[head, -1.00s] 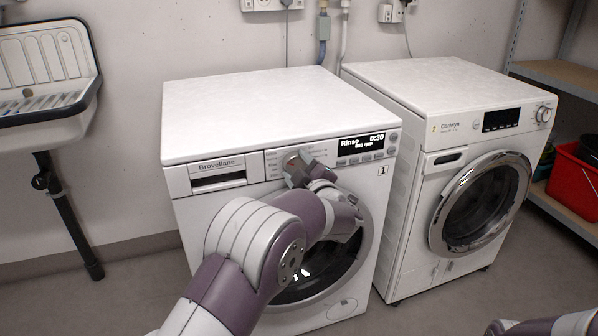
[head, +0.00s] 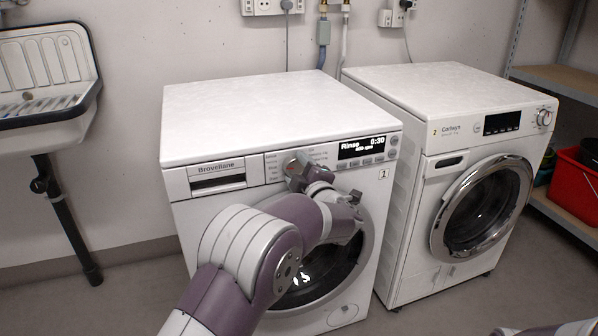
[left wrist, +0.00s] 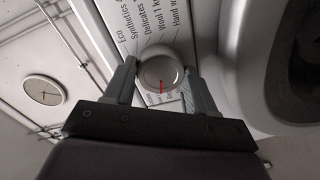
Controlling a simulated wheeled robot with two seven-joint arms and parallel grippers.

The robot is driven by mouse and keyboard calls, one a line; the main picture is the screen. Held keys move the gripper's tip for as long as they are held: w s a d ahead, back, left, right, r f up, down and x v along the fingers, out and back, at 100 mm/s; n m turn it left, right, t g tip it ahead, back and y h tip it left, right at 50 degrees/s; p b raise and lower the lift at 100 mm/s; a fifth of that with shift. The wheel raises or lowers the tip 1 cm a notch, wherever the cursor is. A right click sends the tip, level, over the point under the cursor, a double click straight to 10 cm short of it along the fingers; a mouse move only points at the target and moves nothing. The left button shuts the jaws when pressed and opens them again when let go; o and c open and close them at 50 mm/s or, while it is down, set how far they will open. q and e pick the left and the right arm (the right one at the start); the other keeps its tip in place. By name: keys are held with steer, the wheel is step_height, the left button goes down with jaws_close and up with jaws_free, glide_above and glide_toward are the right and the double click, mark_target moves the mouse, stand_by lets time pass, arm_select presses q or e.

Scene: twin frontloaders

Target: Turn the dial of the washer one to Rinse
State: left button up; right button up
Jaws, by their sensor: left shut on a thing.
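Washer one (head: 262,110) is the white left machine, marked with a "1". Its lit display (head: 362,147) reads "Rinse" and 0:30. My left gripper (head: 296,170) is at the dial on its panel and hides most of it in the head view. In the left wrist view the round silver dial (left wrist: 160,70) sits between the two fingers of my left gripper (left wrist: 161,86), which are shut on it. A red mark on the dial points toward the gripper's base. Program names such as Eco, Synthetics and Delicates are printed beside the dial. My right gripper is not seen.
A second white washer (head: 450,100) stands close on the right. A sink (head: 45,75) hangs on the left wall. A shelf with a red bin (head: 575,185) is at the far right. My left forearm covers part of washer one's door.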

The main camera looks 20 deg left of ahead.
arm_select(q)
steer(key=o, duration=1)
steer(key=shift+o, duration=0.2)
steer(key=p+v, duration=0.3)
steer(key=v, duration=0.9)
steer(key=shift+s+d, duration=0.15)
steer(key=shift+s, duration=0.2)
